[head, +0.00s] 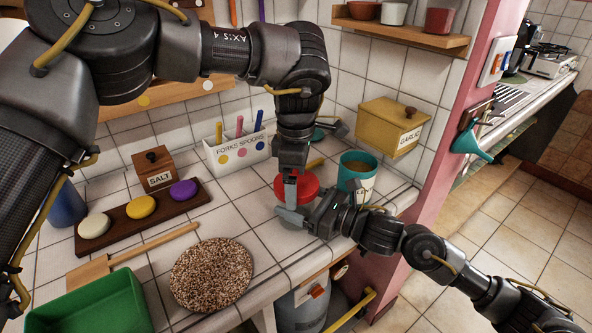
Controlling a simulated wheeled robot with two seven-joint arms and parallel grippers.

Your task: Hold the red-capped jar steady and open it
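The jar's red cap (309,185) is at the right part of the tiled counter, near its front edge. The jar body below it is mostly hidden by my grippers. My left gripper (291,188) points down from above, with a finger in front of the cap. The cap hides its other finger. My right gripper (298,214) reaches in from the right at jar-body height, with a grey finger across the jar's front. Its other finger is hidden. I cannot tell whether either gripper is closed on the jar or cap.
A teal mug (358,172) stands close to the right of the jar. A yellow garlic box (392,127) and a white forks-and-spoons holder (237,153) are behind. A round speckled trivet (211,274), a wooden spatula (130,255) and a green bin (98,305) lie left.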

